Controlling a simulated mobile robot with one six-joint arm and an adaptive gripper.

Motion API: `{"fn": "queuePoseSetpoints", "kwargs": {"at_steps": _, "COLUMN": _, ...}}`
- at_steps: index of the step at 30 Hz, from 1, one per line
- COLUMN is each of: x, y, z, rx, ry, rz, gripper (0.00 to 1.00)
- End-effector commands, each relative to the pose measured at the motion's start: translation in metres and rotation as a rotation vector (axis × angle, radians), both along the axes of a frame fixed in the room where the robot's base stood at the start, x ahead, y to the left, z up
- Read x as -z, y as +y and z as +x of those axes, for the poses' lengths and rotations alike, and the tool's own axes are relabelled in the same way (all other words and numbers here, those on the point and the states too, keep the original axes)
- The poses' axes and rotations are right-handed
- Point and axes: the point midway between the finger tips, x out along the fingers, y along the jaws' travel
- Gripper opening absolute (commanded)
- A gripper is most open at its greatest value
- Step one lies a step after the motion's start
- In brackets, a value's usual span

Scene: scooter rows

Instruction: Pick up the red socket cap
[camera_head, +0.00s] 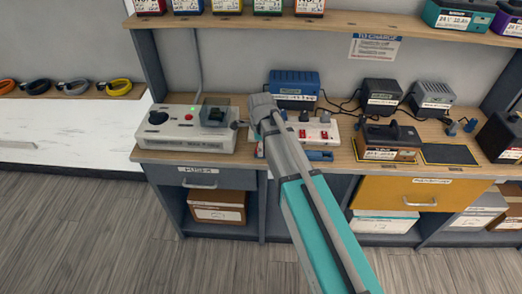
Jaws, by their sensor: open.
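My arm reaches in from the lower right, and its end is over the bench beside the grey tester box. My gripper (240,124) is mostly hidden behind my own wrist; a small part shows at the box's right edge. I see nothing held in it. Small red parts (303,133) show on a white socket strip (333,124), just right of my wrist. They are too small to tell whether one is the red socket cap. The strip is partly covered by my arm.
The tester box (170,140) carries a black part under a clear cover (214,113). A blue charger (294,85) and black chargers (381,96) with cables stand behind. A black battery pack (387,138) sits right. A shelf (300,20) hangs above.

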Motion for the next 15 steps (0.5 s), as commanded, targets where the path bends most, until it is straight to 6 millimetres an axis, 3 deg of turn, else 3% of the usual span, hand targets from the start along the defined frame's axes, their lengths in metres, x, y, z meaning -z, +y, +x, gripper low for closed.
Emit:
{"fn": "queuePoseSetpoints", "kwargs": {"at_steps": 12, "x": -0.0003, "y": -0.0006, "z": 0.0003, "rx": 0.001, "ry": 0.0, "rz": 0.0, "gripper": 0.77}}
{"fn": "queuePoseSetpoints", "kwargs": {"at_steps": 15, "x": -0.0003, "y": -0.0006, "z": 0.0003, "rx": 0.001, "ry": 0.0, "rz": 0.0, "gripper": 0.6}}
